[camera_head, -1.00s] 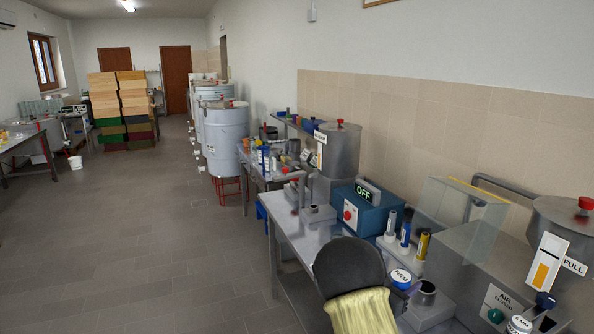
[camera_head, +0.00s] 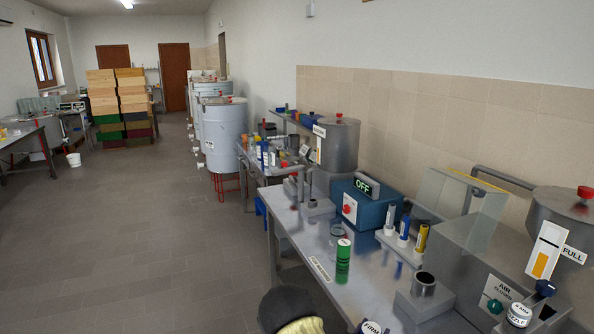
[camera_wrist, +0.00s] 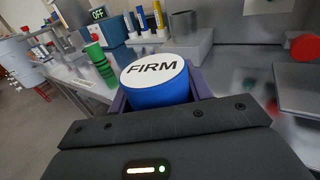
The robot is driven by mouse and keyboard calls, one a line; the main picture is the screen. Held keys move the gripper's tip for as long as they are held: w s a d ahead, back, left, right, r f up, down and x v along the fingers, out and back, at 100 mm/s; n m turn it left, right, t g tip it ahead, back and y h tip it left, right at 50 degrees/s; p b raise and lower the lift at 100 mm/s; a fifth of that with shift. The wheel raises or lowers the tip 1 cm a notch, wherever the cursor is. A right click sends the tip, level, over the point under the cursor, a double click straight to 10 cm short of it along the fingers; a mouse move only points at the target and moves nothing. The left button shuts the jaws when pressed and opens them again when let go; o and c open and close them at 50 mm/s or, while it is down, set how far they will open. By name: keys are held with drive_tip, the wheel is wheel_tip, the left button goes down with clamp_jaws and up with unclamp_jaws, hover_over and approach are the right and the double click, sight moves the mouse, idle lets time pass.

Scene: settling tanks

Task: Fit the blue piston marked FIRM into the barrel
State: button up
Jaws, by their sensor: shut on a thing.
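The blue piston with a white top marked FIRM (camera_wrist: 155,90) is upright in my gripper (camera_wrist: 162,102), between its purple fingers in the wrist view. An open-topped metal cylinder in a grey block, which looks like the barrel (camera_head: 424,282), stands on the bench to the right of and beyond the piston. They are apart. I cannot see inside the barrel's bottom. The block (camera_wrist: 190,46) also shows beyond the piston in the wrist view.
A green cylinder (camera_head: 343,262) and a clear one (camera_head: 336,231) stand on the steel bench (camera_head: 300,235). A rack (camera_head: 394,241) holds grey, blue and yellow tubes. A blue box reading OFF (camera_head: 366,208) and a machine with an air knob (camera_head: 494,306) stand behind and right.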

drive_tip(key=s+a+f+n+t+y+b, duration=0.1)
drive_tip(key=s+a+f+n+y, duration=0.2)
drive_tip(key=s+f+y, duration=0.2)
drive_tip(key=s+a+f+n+t+y+b, duration=0.1)
drive_tip(key=s+a+f+n+t+y, duration=0.1)
drive_tip(key=f, duration=0.9)
drive_tip(key=shift+s+a+n+y, duration=0.5)
drive_tip(key=shift+s+n+y, duration=0.6)
drive_tip(key=shift+s+y, duration=0.6)
drive_tip(key=shift+w, duration=0.15)
